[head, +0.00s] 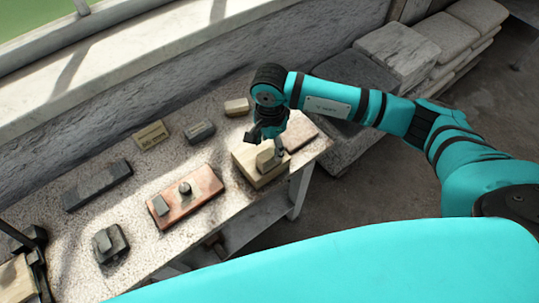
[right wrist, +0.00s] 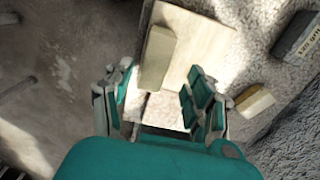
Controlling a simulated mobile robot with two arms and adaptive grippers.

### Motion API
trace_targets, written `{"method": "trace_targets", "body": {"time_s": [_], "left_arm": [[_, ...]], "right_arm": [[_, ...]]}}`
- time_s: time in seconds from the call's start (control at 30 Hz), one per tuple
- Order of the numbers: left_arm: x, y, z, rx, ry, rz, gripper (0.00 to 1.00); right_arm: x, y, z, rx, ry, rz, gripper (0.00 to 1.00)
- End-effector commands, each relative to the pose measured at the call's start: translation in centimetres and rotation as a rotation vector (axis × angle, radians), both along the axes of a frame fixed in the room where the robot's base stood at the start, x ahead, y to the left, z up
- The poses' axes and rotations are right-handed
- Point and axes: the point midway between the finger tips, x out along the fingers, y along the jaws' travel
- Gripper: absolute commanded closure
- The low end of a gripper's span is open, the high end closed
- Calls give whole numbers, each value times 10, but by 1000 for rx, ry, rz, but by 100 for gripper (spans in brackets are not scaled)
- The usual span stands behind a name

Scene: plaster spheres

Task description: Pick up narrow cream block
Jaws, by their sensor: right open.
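The narrow cream block (head: 266,158) lies on top of a wider pale wooden block (head: 247,173) near the table's right end. In the right wrist view the narrow cream block (right wrist: 157,55) shows lengthwise on the pale wooden block (right wrist: 200,30), just beyond the fingertips. My right gripper (head: 267,146) is above it in the head view, jaws open and empty. The right gripper's fingers (right wrist: 160,84) stand to either side of the near end of the narrow block. Whether they touch it cannot be told. My left gripper is not in view.
A small tan block (head: 237,107) lies behind; it also shows in the right wrist view (right wrist: 254,100). Grey (head: 199,132) and labelled cream (head: 152,135) blocks lie farther left. A reddish slab (head: 188,202) carries small grey pieces. The table's right edge is close by.

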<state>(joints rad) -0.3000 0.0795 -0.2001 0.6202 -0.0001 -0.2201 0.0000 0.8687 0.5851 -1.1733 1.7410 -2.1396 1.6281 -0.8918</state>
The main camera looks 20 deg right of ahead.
Motion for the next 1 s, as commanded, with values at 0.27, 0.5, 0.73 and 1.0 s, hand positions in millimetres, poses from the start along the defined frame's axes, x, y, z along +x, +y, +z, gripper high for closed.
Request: {"method": "trace_targets", "body": {"time_s": [0.27, 0.5, 0.73, 1.0], "left_arm": [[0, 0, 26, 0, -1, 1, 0], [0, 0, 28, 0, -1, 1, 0], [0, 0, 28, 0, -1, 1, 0], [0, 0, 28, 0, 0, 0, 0]], "right_arm": [[-10, 4, -36, 0, 5, -2, 44], [-9, 3, -51, -1, 2, 0, 44], [-8, 4, -50, -1, 2, 0, 57], [-8, 4, -50, -1, 2, -1, 93]]}}
